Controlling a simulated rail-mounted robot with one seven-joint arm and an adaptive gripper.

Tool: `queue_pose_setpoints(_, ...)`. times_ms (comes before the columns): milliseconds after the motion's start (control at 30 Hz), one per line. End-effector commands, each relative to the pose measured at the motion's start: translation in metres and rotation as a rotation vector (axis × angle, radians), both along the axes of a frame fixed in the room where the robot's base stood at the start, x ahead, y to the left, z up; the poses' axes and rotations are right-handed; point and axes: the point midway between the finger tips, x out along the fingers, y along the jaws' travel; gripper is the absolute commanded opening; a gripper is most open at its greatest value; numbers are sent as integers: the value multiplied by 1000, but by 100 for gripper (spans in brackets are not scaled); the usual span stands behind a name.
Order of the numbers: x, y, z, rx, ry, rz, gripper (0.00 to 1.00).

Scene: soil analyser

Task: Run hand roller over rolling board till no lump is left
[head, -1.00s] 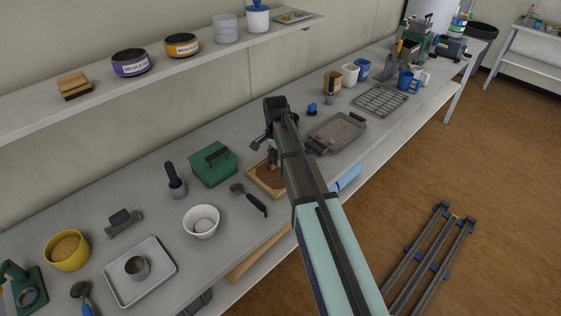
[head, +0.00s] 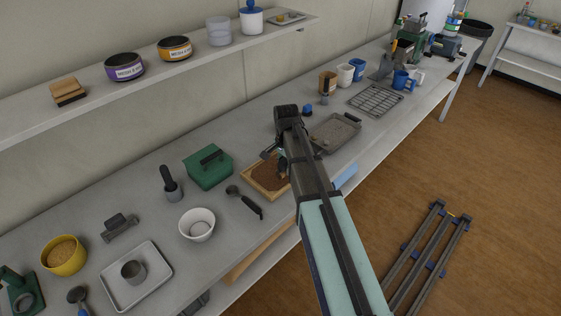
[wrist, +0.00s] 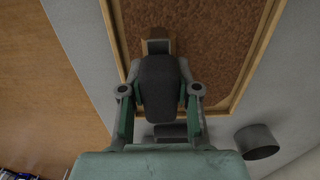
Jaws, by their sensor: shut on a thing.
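The rolling board (head: 256,190) is a shallow wooden-framed tray with brown, grainy soil on it, near the front edge of the bench. Its light wooden rim also shows in the wrist view (wrist: 261,55). My gripper (wrist: 158,90) is shut on the dark rounded handle of the hand roller (wrist: 160,76), over one side of the board. A small grey and brown part shows beyond the handle; whether it touches the soil I cannot tell. The soil looks fairly even, and single lumps are too small to make out. In the head view my arm covers the board's right part.
A green box (head: 208,167) stands left behind the board, and a black-handled scoop (head: 244,201) lies left of it. A white bowl (head: 197,225) is further left. A grey tray (head: 335,133) and a wire rack (head: 376,100) lie to the right.

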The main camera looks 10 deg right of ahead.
Motion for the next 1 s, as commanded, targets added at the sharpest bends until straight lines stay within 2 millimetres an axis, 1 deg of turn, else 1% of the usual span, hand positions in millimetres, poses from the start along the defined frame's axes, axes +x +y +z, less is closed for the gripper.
queue_pose_setpoints(33, -7, -3, 0, -1, 2, 0, 3)
queue_pose_setpoints(100, -13, -6, 0, -1, 2, 2, 3)
queue_pose_setpoints(200, 2, -1, 0, -1, 1, 1, 3)
queue_pose_setpoints(1000, 72, 28, 0, 1, -1, -14, 3)
